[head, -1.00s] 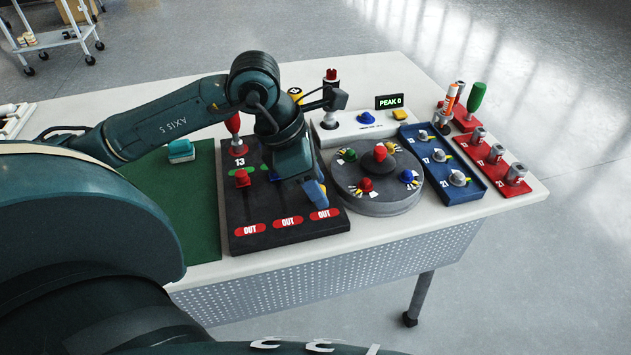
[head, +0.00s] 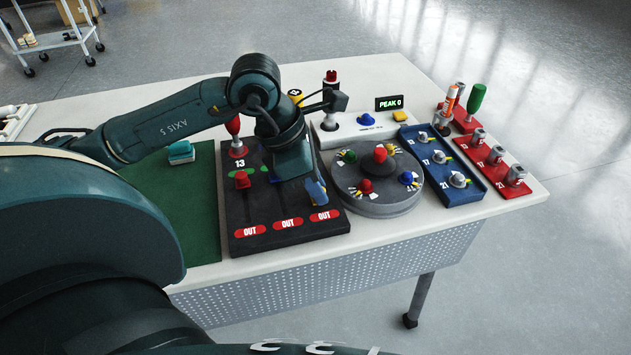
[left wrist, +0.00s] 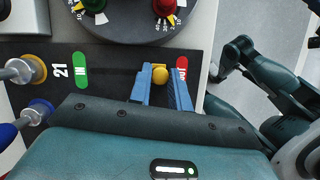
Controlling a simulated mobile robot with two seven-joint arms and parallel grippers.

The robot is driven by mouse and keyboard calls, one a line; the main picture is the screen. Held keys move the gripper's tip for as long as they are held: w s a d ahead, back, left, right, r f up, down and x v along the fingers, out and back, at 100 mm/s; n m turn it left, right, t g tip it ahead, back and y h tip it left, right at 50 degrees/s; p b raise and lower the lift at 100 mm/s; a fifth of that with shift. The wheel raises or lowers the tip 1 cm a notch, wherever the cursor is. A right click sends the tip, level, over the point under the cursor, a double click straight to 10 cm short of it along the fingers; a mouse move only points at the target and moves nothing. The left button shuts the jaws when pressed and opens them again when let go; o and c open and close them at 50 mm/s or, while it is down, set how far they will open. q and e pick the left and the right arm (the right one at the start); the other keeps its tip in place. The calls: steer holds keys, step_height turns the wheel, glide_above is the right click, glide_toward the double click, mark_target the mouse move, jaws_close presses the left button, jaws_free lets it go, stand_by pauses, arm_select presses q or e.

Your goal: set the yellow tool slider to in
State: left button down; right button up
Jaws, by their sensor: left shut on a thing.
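The yellow tool slider's round knob (left wrist: 160,74) sits between the two blue fingers of my left gripper (left wrist: 161,82) in the left wrist view. The fingers are shut on it. The knob is on the black slider board (left wrist: 120,62), close to the red OUT label (left wrist: 181,66) and well away from the green IN label (left wrist: 80,70) marked 21. In the head view my left gripper (head: 316,191) reaches down over the right-hand track of the slider board (head: 262,212); there the gripper hides the yellow knob. My right gripper is not seen.
A red slider knob (head: 242,180) stands on the board's left track. A grey round dial plate (head: 372,200) is close on the right, with a blue tray (head: 443,172) beyond. The green mat (head: 185,205) has bare space.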

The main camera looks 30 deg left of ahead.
arm_select(q)
steer(key=shift+w+a, duration=0.25)
steer(key=w+a, duration=0.2)
steer(key=w+a+b, duration=0.1)
steer(key=w+a, duration=0.1)
steer(key=shift+a, duration=0.4)
steer(key=shift+w+a, duration=0.2)
steer(key=c, duration=1.4)
jaws_free()
steer(key=shift+o, duration=0.5)
steer(key=shift+r, duration=0.15)
